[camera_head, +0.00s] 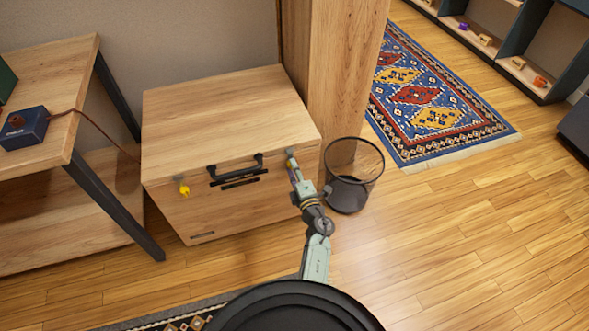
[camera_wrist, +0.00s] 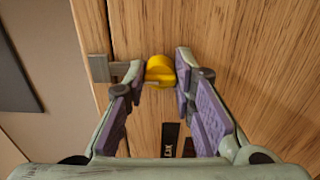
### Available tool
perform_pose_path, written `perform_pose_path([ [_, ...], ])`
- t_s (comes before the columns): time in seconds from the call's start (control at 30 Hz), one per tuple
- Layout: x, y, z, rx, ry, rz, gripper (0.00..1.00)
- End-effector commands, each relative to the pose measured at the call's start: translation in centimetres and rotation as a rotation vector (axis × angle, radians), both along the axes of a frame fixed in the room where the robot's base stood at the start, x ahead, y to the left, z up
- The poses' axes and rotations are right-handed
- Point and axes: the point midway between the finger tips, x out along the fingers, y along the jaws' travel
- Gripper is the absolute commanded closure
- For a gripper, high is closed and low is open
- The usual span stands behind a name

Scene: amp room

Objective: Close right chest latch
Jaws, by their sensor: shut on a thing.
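The wooden chest (camera_head: 225,115) stands against the wall with its lid down. Its right latch has a yellow knob (camera_wrist: 160,70) and a grey metal plate (camera_wrist: 101,67) by the lid seam. In the head view my gripper (camera_head: 292,166) reaches the front right of the chest and mostly covers this latch. In the wrist view my gripper (camera_wrist: 160,78) has its fingertips on either side of the yellow knob and is shut on it. The left latch (camera_head: 184,189) hangs on the chest front with its yellow knob in view.
A black handle (camera_head: 237,170) sits mid-front on the chest. A black wire bin (camera_head: 352,175) stands close to the right of my gripper. A wooden post (camera_head: 335,70) rises behind it. A wooden table (camera_head: 50,95) is at left. The floor (camera_head: 450,240) at right is clear.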

Motion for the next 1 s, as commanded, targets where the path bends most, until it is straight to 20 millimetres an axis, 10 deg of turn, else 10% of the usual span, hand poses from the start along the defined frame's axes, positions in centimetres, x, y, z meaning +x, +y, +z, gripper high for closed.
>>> perform_pose_path([
  [0.67, -0.3, -0.1, 0.0, 0.001, 0.001, -0.001, 0.55],
  [1.0, -6.0, -1.9, -0.2, 0.001, 0.003, -0.002, 0.55],
])
